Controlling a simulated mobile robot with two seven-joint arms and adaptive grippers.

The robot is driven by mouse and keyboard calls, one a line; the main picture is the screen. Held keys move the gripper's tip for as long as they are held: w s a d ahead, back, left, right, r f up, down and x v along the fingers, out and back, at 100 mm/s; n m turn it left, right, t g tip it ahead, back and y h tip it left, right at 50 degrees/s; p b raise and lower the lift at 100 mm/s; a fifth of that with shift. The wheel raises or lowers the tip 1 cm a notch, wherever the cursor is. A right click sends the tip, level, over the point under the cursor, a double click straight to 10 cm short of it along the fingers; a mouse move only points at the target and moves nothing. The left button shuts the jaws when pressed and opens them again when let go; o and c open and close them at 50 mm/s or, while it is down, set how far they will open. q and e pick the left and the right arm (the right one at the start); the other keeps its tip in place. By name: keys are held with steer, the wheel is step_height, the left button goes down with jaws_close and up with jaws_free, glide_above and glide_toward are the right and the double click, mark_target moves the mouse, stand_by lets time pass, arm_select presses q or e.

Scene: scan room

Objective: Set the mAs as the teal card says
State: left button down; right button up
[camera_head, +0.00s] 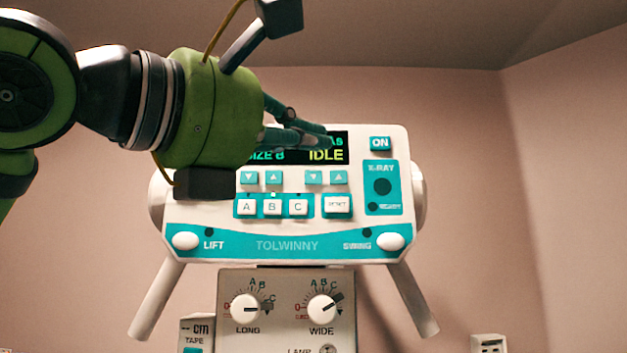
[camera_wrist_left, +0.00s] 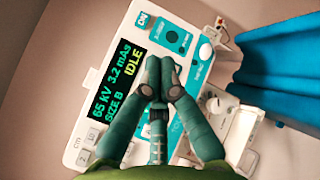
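The white and teal control panel (camera_head: 285,243) faces me in the head view. Its black display (camera_wrist_left: 104,115) reads 65 kV, 3.2 mAs, SIZE B and IDLE in the left wrist view. Under the display are two pairs of teal arrow buttons; the right pair has a down arrow (camera_head: 314,177) and an up arrow (camera_head: 339,177). My left gripper (camera_head: 326,139) comes in from the left, its fingertips covering part of the display's top line. In the left wrist view its fingertips (camera_wrist_left: 160,66) are together, empty, hiding the arrow buttons. Contact cannot be told. No teal card shows.
A, B, C buttons (camera_head: 272,206) and a reset button (camera_head: 337,205) lie below the arrows. An ON button (camera_head: 380,143) and X-ray section (camera_head: 383,170) are at right. Below are LONG (camera_head: 246,309) and WIDE (camera_head: 322,309) knobs. Blue folded material (camera_wrist_left: 280,75) hangs at right.

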mark_target(313, 177)
arm_select(q)
steer(key=shift+a, duration=0.1)
arm_select(e)
steer(key=shift+a, duration=0.2)
arm_select(q)
steer(key=shift+w+p, duration=1.95)
steer(key=shift+w, duration=2.5)
arm_select(e)
steer(key=shift+s+r, duration=0.1)
steer(key=shift+r, duration=1.85)
arm_select(q)
steer(key=shift+w, duration=0.4)
arm_select(e)
steer(key=shift+r, duration=0.1)
